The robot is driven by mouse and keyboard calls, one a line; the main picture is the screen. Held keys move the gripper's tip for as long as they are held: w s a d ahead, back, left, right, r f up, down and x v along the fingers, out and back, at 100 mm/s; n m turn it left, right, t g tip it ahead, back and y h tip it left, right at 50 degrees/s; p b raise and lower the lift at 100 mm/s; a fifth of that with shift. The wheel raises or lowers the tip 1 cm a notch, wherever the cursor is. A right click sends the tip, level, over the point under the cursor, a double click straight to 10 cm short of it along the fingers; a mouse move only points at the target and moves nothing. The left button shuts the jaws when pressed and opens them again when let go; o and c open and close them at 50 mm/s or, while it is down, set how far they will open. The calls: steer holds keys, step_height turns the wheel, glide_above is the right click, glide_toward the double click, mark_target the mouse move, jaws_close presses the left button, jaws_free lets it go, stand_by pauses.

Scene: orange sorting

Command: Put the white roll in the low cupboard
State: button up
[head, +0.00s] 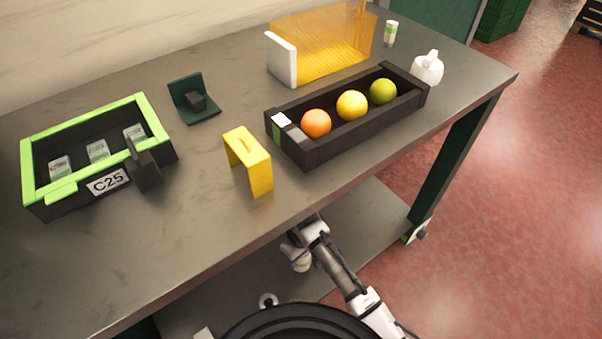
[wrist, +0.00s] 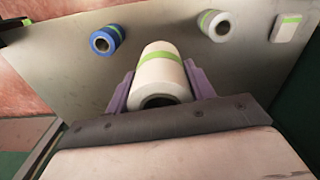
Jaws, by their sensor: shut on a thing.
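In the wrist view, a white roll with a green band (wrist: 162,68) sits between the purple fingers of my gripper (wrist: 160,85). My gripper is shut on it, with the roll's hollow end facing the camera. A second white roll with a green band (wrist: 215,26) lies at the upper right on a grey surface (wrist: 260,75). In the head view, my arm reaches under the table's front edge, and the gripper and held roll are hidden there. I cannot make out the low cupboard in either view.
A blue roll (wrist: 105,40) and a white block (wrist: 287,27) are near the held roll. On the table (head: 215,215) are a green-rimmed bin (head: 85,115), a yellow bracket (head: 255,165) and a dark fruit tray (head: 345,140). A lower shelf (head: 360,215) shows below.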

steer(key=w+m+p, duration=0.1)
steer(key=w+m, duration=0.1)
steer(key=w+m+p, duration=0.1)
steer(key=w+m, duration=0.1)
steer(key=m, duration=0.1)
steer(key=w+m+p, duration=0.1)
steer(key=w+m, duration=0.1)
steer(key=m, duration=0.1)
steer(key=shift+a+f+p, duration=0.1)
steer(key=shift+f+p, duration=0.15)
steer(key=shift+p, duration=0.15)
